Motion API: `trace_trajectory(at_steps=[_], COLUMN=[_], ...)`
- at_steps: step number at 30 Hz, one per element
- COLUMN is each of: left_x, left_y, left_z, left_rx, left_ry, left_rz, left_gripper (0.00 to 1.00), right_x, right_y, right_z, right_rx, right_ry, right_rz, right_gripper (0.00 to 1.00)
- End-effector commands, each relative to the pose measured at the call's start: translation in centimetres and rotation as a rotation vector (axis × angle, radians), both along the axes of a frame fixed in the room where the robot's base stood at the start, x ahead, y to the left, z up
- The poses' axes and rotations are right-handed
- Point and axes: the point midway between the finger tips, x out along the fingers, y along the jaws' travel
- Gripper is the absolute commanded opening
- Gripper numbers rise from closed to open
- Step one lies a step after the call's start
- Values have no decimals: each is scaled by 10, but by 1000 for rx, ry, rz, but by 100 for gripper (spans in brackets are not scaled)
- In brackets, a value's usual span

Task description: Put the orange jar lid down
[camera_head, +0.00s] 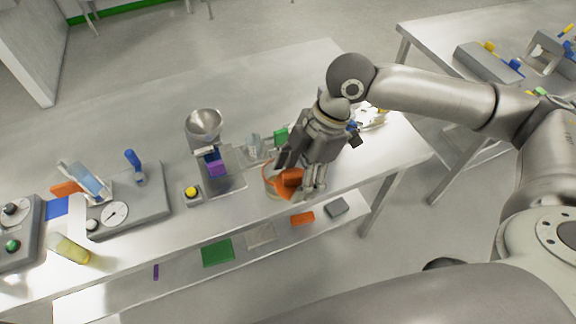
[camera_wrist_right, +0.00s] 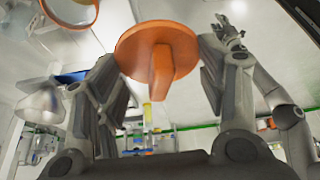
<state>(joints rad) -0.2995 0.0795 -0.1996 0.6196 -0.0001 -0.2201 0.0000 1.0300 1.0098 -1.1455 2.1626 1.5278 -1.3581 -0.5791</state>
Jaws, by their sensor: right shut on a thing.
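The orange jar lid (camera_head: 289,181) is a round disc with a raised grip. It shows large in the right wrist view (camera_wrist_right: 150,36), its grip between the fingers. My right gripper (camera_head: 301,172) is shut on the lid, over the front edge of the steel bench. In the right wrist view the gripper (camera_wrist_right: 158,68) has a finger on each side. A pale jar with an orange rim (camera_head: 270,187) stands at the lid, partly hidden; whether they touch, I cannot tell.
Left of the jar are a steel funnel stand (camera_head: 205,124), a yellow button box (camera_head: 192,194) and a gauge unit (camera_head: 114,214). A green block (camera_head: 281,135) is behind the gripper. The back of the bench (camera_head: 270,80) is clear. A lower shelf holds a green mat (camera_head: 217,252).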

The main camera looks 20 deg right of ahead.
Motion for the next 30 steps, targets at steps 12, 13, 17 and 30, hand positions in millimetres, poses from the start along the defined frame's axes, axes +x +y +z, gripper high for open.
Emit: trace_trajectory(at_steps=[12,13,17,30], left_x=[0,0,0,0], left_y=[0,0,0,0], left_z=[-4,-4,-6,-13], left_rx=[0,0,0,-1], left_ry=[0,0,-1,-1], left_rz=[-1,-1,-1,-1], left_gripper=[40,40,40,40], right_x=[-15,-14,-8,29], right_y=[0,-1,-5,-22], right_z=[7,6,4,7], right_rx=[0,0,1,2], right_ry=[-1,-1,-1,-5], right_rz=[-22,-37,-166,-873], right_gripper=[47,47,47,47])
